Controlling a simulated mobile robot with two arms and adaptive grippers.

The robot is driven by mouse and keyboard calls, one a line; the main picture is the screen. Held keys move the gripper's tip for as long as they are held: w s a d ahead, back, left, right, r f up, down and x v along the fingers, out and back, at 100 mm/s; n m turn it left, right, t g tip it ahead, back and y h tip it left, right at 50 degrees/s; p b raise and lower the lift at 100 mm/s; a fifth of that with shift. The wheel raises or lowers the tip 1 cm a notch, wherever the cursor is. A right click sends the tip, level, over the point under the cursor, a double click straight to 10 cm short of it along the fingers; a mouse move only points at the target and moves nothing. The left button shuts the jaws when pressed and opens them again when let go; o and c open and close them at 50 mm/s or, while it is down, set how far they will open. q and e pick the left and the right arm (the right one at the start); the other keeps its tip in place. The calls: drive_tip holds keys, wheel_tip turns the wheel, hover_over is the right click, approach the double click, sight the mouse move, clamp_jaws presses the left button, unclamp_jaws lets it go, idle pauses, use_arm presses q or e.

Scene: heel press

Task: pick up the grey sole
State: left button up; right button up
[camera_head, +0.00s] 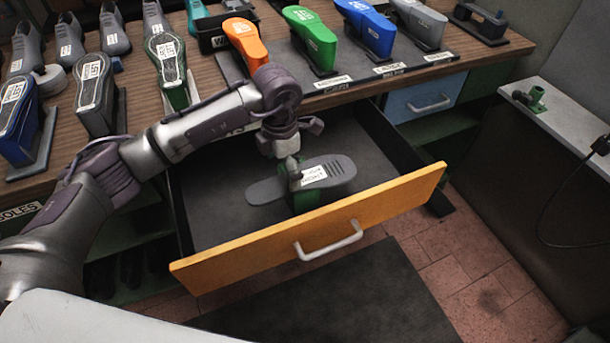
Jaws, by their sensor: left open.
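The grey sole (337,172) lies in the open drawer, with a white label on its middle. It rests on top of a green block (307,200), which shows below its near edge. My left gripper (294,172) points down at the sole's middle, beside the label. Its fingers are open, and I cannot tell whether they touch the sole. My right gripper does not show.
The drawer (235,250) is pulled out, with an orange-yellow front and a metal handle (329,241). The wooden bench (140,75) above carries several shoe forms, including an orange one (244,40) and a green one (310,38). A grey ledge (560,110) stands at the right.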

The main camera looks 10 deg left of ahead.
sight(284, 184)
use_arm(q)
wheel_tip(284, 184, down, 3)
drive_tip(key=shift+s+f, duration=0.1)
drive_tip(key=shift+f, duration=0.15)
drive_tip(key=shift+f, duration=0.25)
idle(0.5)
drive_tip(key=shift+c, duration=0.3)
drive_tip(key=c, duration=1.5)
drive_tip(key=shift+r, duration=0.1)
